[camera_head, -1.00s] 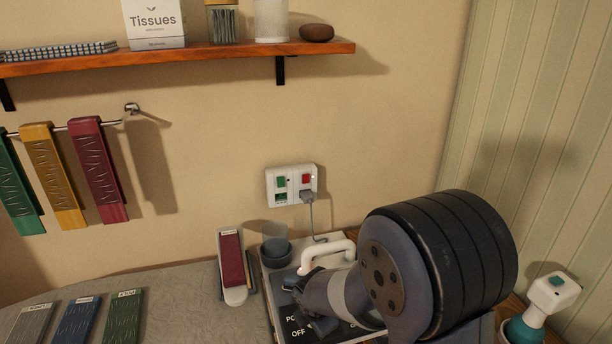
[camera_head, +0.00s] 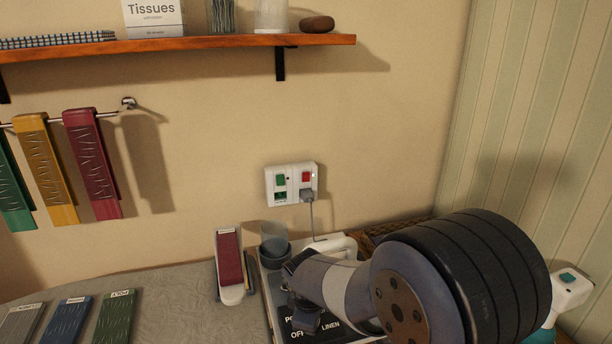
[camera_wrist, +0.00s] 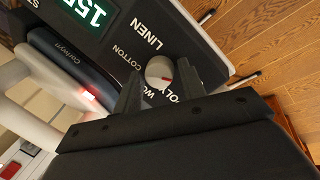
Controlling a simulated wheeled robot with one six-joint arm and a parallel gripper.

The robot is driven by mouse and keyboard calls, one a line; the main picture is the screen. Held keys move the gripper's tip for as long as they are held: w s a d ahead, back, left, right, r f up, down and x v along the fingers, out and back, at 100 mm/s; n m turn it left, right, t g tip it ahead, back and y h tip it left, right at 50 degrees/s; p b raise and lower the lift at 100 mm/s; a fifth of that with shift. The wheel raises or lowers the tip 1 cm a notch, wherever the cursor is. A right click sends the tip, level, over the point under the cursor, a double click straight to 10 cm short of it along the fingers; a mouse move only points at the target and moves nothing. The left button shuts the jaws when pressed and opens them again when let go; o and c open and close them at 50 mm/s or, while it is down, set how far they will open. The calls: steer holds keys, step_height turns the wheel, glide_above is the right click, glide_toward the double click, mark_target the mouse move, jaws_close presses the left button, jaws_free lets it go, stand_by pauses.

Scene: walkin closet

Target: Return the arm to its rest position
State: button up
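My gripper (camera_head: 300,300) is over the dark panel of the appliance (camera_head: 265,293) on the counter, in the lower middle of the head view. In the wrist view my gripper (camera_wrist: 158,88) shows two dark fingers spread apart with nothing between them. A white round dial (camera_wrist: 160,71) with a red mark shows beyond the fingertips, beside the words LINEN and COTTON. I cannot tell how far the fingers are from the dial. A lit green display (camera_wrist: 88,10) is on the same panel. My arm hides much of the appliance.
A wall outlet (camera_head: 291,184) with a plugged-in cord is behind the appliance. A spray bottle (camera_head: 571,287) stands at right. A wooden shelf (camera_head: 200,43) and hanging coloured pieces (camera_head: 92,165) are above.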

steer(key=m, duration=0.3)
steer(key=shift+w+m+g, duration=0.1)
steer(key=shift+m+g, duration=0.2)
steer(key=shift+m, duration=0.1)
steer(key=shift+m+g, duration=0.3)
steer(key=shift+m, duration=1.4)
steer(key=shift+r, duration=0.1)
